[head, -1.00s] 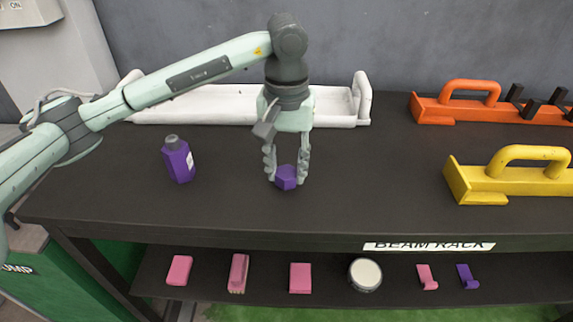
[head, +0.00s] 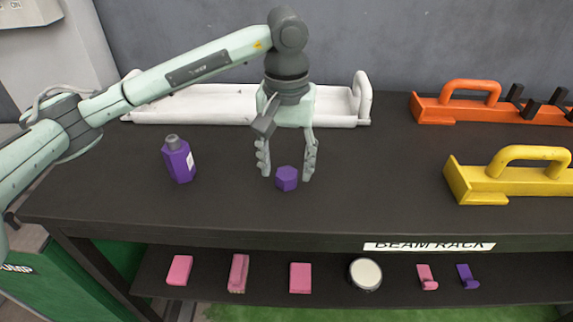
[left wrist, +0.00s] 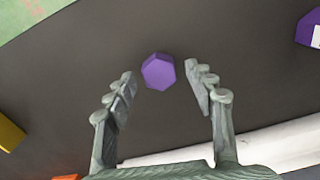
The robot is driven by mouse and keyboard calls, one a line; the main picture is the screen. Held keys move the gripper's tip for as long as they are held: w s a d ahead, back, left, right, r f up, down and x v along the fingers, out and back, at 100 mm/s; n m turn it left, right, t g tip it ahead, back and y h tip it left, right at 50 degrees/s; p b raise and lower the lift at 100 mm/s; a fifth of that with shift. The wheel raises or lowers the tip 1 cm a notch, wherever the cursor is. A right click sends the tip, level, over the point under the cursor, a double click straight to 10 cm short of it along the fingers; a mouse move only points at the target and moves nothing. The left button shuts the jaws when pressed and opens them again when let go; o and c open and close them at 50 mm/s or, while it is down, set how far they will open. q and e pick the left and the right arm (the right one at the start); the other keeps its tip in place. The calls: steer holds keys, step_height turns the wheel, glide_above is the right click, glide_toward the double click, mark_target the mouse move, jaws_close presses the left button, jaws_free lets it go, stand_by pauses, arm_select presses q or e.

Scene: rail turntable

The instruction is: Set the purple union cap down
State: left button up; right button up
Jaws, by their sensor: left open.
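The purple union cap (head: 287,179), a small hexagonal piece, sits on the dark table top. It also shows in the left wrist view (left wrist: 158,71), just beyond the fingertips and in line with the gap between them. My left gripper (head: 286,174) is open over it, pointing down, with one finger on each side. Both fingers stand apart from the cap, and nothing is held. The fingers also show in the left wrist view (left wrist: 160,80). My right gripper does not show.
A purple bottle (head: 179,160) stands left of the gripper. A white tray (head: 200,106) lies behind it. Orange (head: 435,108) and yellow (head: 470,187) handled carriers stand at the right. The shelf below (head: 210,283) holds several pink pieces.

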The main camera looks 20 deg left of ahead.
mark_target(287, 173)
arm_select(q)
step_height(287, 173, up, 11)
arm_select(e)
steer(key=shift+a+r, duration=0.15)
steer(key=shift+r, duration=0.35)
arm_select(q)
steer(key=shift+r, duration=0.1)
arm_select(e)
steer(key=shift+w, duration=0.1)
